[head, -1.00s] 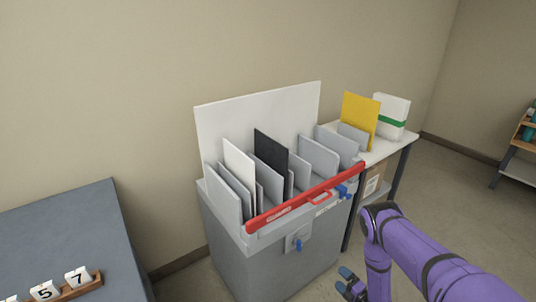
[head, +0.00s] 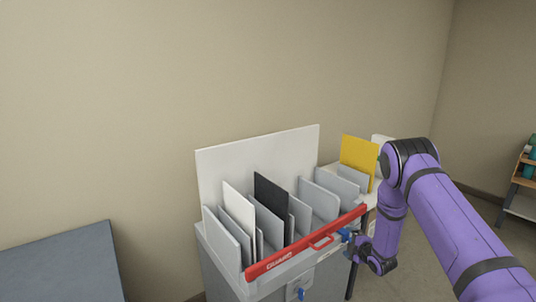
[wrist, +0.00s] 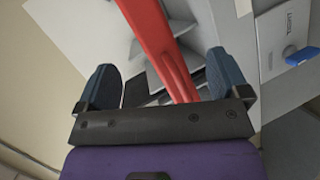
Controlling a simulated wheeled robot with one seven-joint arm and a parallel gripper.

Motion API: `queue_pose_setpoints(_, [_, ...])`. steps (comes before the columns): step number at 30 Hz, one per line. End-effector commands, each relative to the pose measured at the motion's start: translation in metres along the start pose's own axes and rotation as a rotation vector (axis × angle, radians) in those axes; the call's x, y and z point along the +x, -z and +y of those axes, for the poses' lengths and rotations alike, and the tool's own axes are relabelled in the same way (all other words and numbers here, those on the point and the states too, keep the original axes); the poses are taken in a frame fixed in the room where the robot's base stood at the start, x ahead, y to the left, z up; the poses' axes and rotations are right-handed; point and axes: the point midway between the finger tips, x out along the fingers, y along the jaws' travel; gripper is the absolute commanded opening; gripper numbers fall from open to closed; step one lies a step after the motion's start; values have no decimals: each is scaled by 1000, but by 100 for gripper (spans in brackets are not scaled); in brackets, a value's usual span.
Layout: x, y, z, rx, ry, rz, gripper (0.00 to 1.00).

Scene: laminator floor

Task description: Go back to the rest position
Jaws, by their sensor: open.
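My gripper (head: 352,248) is at the right end of the red guard bar on the grey laminator cabinet in the head view, below my purple arm. In the wrist view my gripper (wrist: 163,82) has its two dark blue fingers apart, with nothing pinched between them. The red guard bar (head: 290,252) lies across the front of the cabinet's slots. In the wrist view the red bar (wrist: 155,40) runs down between the fingers; how far it lies from them I cannot tell.
The grey cabinet (head: 230,268) holds upright panels, among them a white one (head: 238,208) and a black one (head: 270,198). A yellow panel (head: 357,155) stands behind on a side table, partly hidden by my arm. A blue-grey table (head: 65,270) is at left. A shelf (head: 522,180) is far right.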

Motion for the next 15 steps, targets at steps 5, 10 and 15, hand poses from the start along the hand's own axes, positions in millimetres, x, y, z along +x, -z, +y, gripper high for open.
queue_pose_setpoints(5, [-12,5,73,90,30,-77,94])
queue_pose_setpoints(10, [-34,12,133,188,60,-151,94])
queue_pose_setpoints(15, [-64,22,187,293,87,-222,94])
